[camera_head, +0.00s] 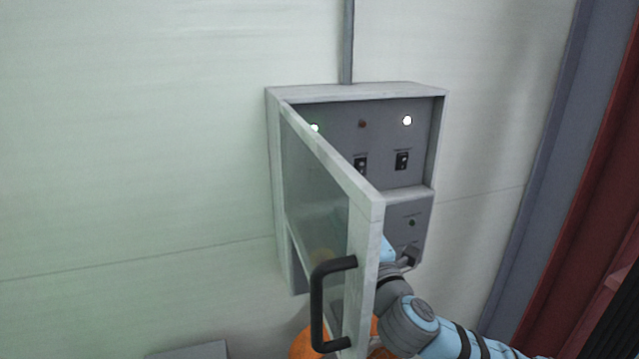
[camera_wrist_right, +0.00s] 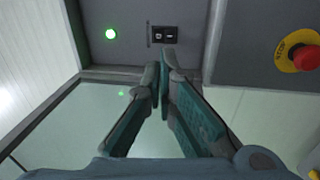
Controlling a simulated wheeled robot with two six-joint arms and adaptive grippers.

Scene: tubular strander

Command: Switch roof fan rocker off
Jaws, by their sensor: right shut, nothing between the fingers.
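A grey control box (camera_head: 357,91) on the wall has its framed glass door (camera_head: 364,215) swung open. Two dark rockers, a middle one (camera_head: 361,164) and a right one (camera_head: 402,160), show in the head view. In the right wrist view, a black rocker (camera_wrist_right: 164,35) is beside a lit green lamp (camera_wrist_right: 110,34); its label is unreadable. My right gripper (camera_wrist_right: 159,68) is shut and empty, its tips right by this rocker's edge; contact is unclear. In the head view the door hides much of this gripper. My left gripper is not in view.
A red emergency stop button (camera_wrist_right: 305,57) on a yellow plate sits on the lower panel. The door's black handle (camera_head: 318,305) juts out near my right arm. Above the rockers are a dark red lamp (camera_head: 362,124) and a lit white lamp (camera_head: 407,120).

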